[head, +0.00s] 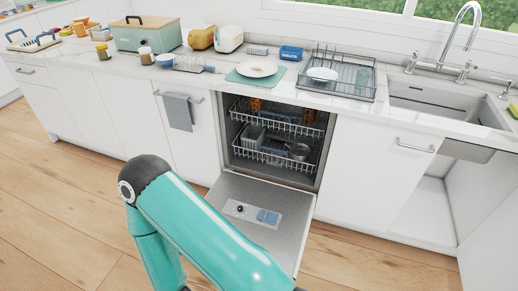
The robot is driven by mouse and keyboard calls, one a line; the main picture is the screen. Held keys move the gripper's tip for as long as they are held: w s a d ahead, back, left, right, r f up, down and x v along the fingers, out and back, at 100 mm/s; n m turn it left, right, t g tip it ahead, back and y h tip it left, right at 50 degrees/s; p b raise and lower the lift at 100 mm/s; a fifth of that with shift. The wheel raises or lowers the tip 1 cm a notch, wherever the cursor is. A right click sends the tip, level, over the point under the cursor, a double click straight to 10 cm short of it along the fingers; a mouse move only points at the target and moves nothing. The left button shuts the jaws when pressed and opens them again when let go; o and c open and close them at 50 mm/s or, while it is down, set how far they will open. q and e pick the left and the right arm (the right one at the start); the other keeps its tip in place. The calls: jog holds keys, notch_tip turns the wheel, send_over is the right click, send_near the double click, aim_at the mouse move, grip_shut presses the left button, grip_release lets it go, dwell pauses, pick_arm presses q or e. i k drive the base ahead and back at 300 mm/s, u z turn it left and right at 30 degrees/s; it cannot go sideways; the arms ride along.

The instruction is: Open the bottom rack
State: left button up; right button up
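The dishwasher under the counter is open, with its door (222,190) folded down towards me. The bottom rack (243,157) sits inside the tub, below the upper rack (266,117). It holds a grey container (253,136) and a round metal pan (299,151). Part of the bottom rack is in shadow and hard to make out. A teal arm of mine crosses the lower left and middle of the head view and covers part of the door. No gripper shows in the head view.
A sink (440,104) is at the right. A grey towel (180,112) hangs left of the dishwasher. Wooden floor (60,210) is clear at the left.

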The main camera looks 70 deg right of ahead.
aim_at(260, 147)
jog(key=u, duration=0.6)
jog(key=i, duration=0.25)
jog(key=z, duration=2.65)
jog(key=i, duration=0.55)
jog(key=u, duration=0.5)
jog(key=k, duration=0.5)
jog(key=z, duration=0.4)
